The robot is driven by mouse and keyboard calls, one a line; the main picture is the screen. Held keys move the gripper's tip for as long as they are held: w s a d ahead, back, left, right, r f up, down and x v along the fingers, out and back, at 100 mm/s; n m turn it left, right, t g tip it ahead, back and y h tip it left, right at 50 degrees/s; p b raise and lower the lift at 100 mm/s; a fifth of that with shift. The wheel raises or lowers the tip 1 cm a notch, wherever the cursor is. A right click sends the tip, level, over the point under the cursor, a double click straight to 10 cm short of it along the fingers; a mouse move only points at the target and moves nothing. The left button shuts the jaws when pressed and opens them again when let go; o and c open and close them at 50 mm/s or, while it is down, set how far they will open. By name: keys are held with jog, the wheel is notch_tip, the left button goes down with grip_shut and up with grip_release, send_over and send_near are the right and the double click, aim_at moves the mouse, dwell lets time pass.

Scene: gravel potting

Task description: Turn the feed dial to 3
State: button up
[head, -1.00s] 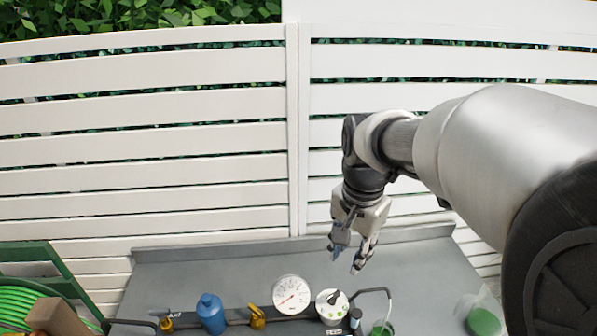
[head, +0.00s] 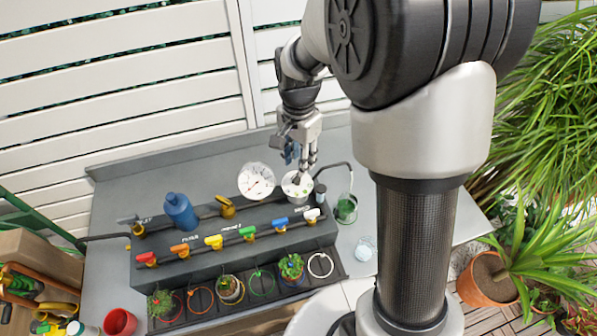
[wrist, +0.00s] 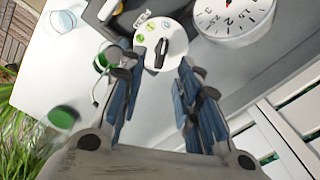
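The feed dial (head: 297,184) is a white round disc with a dark knob and green marks, on the panel right of the pressure gauge. In the wrist view the dial (wrist: 163,45) lies ahead, and its dark knob (wrist: 161,53) shows between the fingers. My gripper (head: 303,163) is just above the dial in the head view. In the wrist view my gripper (wrist: 160,95) is open, with nothing between its blue-padded fingers. The dial's numbers are too small to read.
The white gauge (head: 256,180) stands left of the dial. A green-filled jar (head: 346,208) and a clear glass (head: 365,248) stand to the right. Grey bench is bare behind.

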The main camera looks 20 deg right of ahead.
aim_at(297, 179)
notch_tip(297, 179, down, 5)
jog(key=shift+r+b, duration=0.1)
jog(key=shift+b, duration=0.4)
grip_shut()
